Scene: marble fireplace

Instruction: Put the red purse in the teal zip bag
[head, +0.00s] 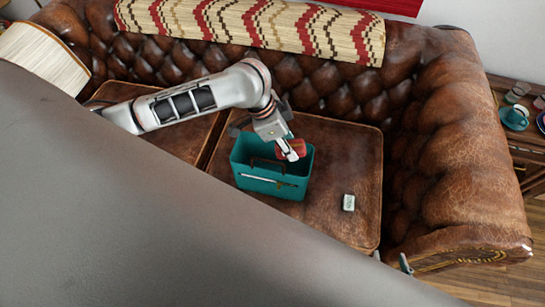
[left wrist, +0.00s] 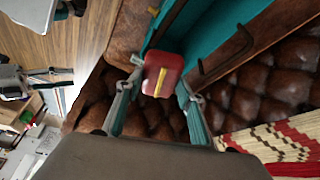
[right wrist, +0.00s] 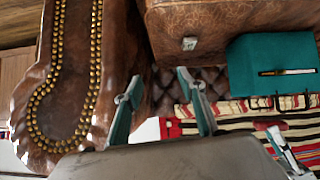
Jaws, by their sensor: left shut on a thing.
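The teal zip bag (head: 264,187) stands open on the brown leather seat, with a zip across its front. It also shows in the left wrist view (left wrist: 222,28) and the right wrist view (right wrist: 262,68). My left gripper (head: 291,153) is shut on the red purse (head: 283,147), which has a yellow strip in the left wrist view (left wrist: 166,65). The purse is at the bag's open top, near its right end. I cannot tell whether it touches the rim. My right gripper (right wrist: 160,86) is open and empty; only a fingertip shows in the head view (head: 405,264).
A small pale box (head: 348,203) lies on the seat (head: 345,155) right of the bag. The tufted sofa back (head: 330,88) and arm (head: 455,160) enclose the seat. A side table with cups (head: 516,116) stands at the right. My arm covers the lower left.

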